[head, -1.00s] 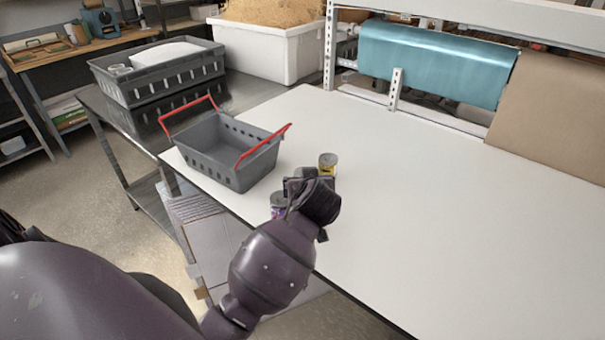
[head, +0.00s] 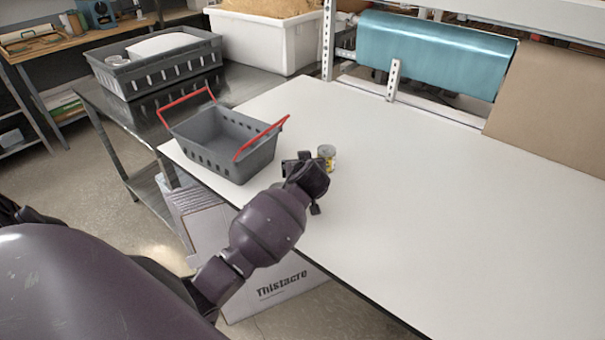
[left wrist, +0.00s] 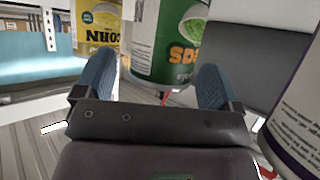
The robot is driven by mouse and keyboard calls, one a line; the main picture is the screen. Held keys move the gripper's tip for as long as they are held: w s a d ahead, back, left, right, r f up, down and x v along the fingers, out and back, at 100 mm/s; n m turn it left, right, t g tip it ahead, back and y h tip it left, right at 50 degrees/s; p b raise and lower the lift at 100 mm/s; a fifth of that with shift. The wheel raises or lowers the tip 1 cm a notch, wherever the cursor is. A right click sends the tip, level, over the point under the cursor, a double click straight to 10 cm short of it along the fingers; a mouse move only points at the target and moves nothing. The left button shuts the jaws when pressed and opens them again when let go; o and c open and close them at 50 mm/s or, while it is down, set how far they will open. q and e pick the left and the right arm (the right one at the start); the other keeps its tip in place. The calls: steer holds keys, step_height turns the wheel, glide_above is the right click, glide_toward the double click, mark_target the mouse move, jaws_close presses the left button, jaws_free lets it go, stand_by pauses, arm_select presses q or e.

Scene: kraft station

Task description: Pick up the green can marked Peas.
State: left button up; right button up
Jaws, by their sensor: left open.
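The green can marked Peas (left wrist: 168,40) shows upside down in the left wrist view, its label partly cut off. It stands in the gap between the two blue-padded fingers of my left gripper (left wrist: 155,65). The fingers are apart, and I cannot tell whether either touches the can. In the head view my left gripper (head: 303,165) is low over the white table, and it hides the green can. My right gripper is not in view.
A yellow corn can (head: 327,157) stands just beyond my gripper; it also shows in the left wrist view (left wrist: 98,25). A purple-and-white can (left wrist: 297,110) is close on the right there. A grey basket with red handles (head: 222,145) stands left. The table's right side (head: 450,210) is clear.

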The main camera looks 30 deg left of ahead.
arm_select(q)
steer(key=shift+w+a+f, duration=0.15)
steer(key=shift+w+a, duration=0.05)
steer(key=c, duration=1.1)
